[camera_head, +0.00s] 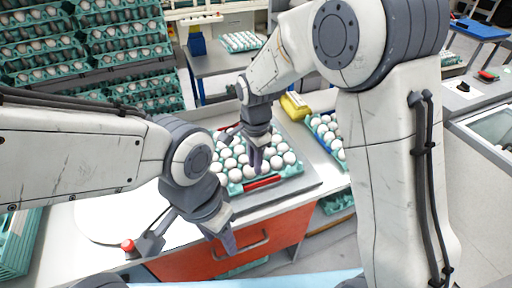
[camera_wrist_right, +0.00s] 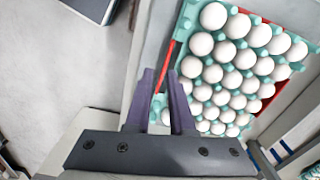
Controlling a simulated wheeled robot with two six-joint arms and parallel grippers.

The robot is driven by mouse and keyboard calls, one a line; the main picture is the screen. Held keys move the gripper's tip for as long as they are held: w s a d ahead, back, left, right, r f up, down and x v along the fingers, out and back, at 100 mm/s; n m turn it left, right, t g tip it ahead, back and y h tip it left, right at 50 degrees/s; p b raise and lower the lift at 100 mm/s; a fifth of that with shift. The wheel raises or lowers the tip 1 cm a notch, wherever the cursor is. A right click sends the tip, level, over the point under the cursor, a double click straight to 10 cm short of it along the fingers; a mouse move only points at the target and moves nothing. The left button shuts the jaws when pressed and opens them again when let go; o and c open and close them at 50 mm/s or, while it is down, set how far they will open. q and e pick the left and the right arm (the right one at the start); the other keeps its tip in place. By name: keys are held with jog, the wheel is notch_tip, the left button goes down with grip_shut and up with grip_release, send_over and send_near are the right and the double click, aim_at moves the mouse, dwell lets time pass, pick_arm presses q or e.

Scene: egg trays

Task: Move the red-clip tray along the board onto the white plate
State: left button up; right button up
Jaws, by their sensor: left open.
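My right gripper (camera_head: 257,168) points down over the near edge of the tray. Its fingers (camera_wrist_right: 160,72) are apart, with the clip line showing between them; contact is unclear. My left gripper (camera_head: 229,248) is open and empty, in front of the counter. The white plate (camera_head: 130,212) is left, partly hidden by my left arm.
Another egg tray (camera_head: 324,125) and a yellow box (camera_head: 294,106) are right of the board. A red button (camera_head: 128,245) stands near the plate's front edge. An orange drawer front (camera_head: 190,262) is below the counter. Stacked egg trays (camera_head: 120,60) fill the back left.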

jog(key=shift+w+d+f+m, duration=0.2)
jog(key=shift+w+f+m, duration=0.15)
jog(key=shift+w+m, duration=0.25)
jog(key=shift+w+d+f+m, duration=0.15)
jog(key=shift+w+f+m, duration=0.15)
jog(key=shift+w+m, duration=0.25)
notch_tip(320, 180, down, 10)
jog(key=shift+f+p, duration=0.2)
jog(key=shift+p, duration=0.75)
jog(key=shift+c, duration=0.3)
grip_shut()
